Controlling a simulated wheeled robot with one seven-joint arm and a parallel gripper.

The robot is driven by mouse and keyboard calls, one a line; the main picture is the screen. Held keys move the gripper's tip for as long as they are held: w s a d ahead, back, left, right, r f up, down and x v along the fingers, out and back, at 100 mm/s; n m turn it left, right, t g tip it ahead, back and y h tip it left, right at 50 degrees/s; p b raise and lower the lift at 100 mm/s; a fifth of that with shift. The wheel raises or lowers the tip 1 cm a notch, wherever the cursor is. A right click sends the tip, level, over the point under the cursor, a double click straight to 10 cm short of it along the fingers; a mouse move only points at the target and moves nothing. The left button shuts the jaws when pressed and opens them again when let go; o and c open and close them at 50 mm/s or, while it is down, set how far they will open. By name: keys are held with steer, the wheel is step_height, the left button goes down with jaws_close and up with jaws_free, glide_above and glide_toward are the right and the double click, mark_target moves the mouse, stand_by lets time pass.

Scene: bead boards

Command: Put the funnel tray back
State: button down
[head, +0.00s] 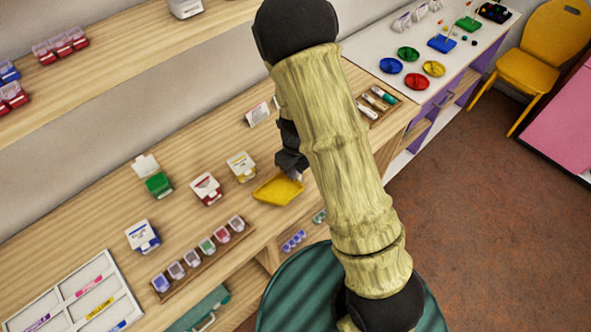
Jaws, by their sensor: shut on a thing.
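The yellow funnel tray (277,190) is near the front edge of the wooden bench, left of my arm. My gripper (295,174) is shut on the tray's right rear rim. My forearm covers part of the gripper and the area just right of the tray. I cannot tell whether the tray touches the bench or is a little above it.
Open boxes, white-and-yellow (241,167), red (206,189), green (157,181) and blue (143,236), stand left of the tray. A rack of small vials (200,255) lies in front. A sorting tray (73,295) is at lower left. Coloured dishes (417,82) sit at upper right.

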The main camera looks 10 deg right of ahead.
steer(key=shift+f, duration=0.15)
steer(key=c, duration=1.4)
jaws_free()
steer(key=shift+o, duration=0.2)
step_height(320, 180, up, 12)
steer(key=p, duration=0.1)
steer(key=shift+w, duration=0.15)
steer(key=shift+d, duration=0.25)
steer(key=shift+a, duration=0.2)
